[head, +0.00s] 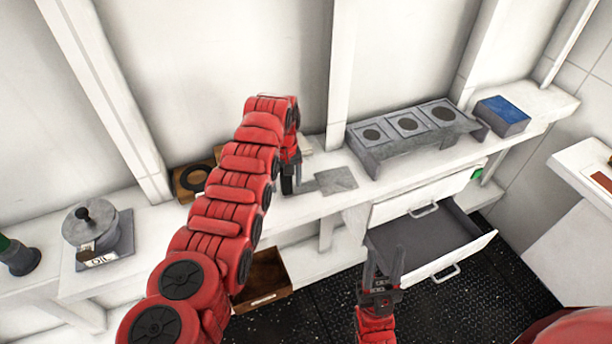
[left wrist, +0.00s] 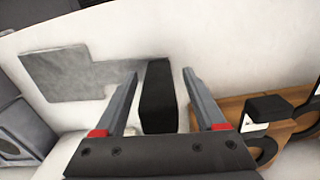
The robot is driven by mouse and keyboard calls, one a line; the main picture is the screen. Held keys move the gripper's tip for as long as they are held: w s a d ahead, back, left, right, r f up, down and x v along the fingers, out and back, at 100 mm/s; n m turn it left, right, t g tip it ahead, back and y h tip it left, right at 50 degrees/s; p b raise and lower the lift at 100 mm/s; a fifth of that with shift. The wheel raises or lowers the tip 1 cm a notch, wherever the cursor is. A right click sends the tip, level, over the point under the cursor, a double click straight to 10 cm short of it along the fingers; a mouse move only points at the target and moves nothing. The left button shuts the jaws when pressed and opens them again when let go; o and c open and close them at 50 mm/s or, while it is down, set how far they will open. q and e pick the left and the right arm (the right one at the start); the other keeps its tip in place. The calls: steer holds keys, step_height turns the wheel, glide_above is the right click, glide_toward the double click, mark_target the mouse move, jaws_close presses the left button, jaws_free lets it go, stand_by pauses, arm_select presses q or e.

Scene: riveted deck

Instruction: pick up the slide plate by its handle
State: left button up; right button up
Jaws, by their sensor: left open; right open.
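The slide plate (head: 337,179) is a flat grey plate lying on the white bench, with a narrower strip running left to an upright black handle (head: 287,186). In the left wrist view the plate (left wrist: 70,75) lies at upper left, and the black handle (left wrist: 158,100) stands between my fingers. My left gripper (left wrist: 160,75) is open, one finger on each side of the handle, with visible gaps. In the head view my left gripper (head: 290,168) is over the handle and partly hides it. My right gripper (head: 385,262) is open and empty in front of the open drawer.
A grey stand (head: 410,135) with round holes and a blue-topped box (head: 502,114) stand to the right. A wooden holder (head: 185,183) with a black ring is just left of the handle. A drawer (head: 480,245) is pulled out. A lidded pot (head: 90,228) stands far left.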

arm_select(q)
steer(key=shift+f, duration=0.1)
jaws_close()
steer(key=shift+w+r, duration=0.1)
steer(key=shift+r, duration=0.1)
stand_by(0.5)
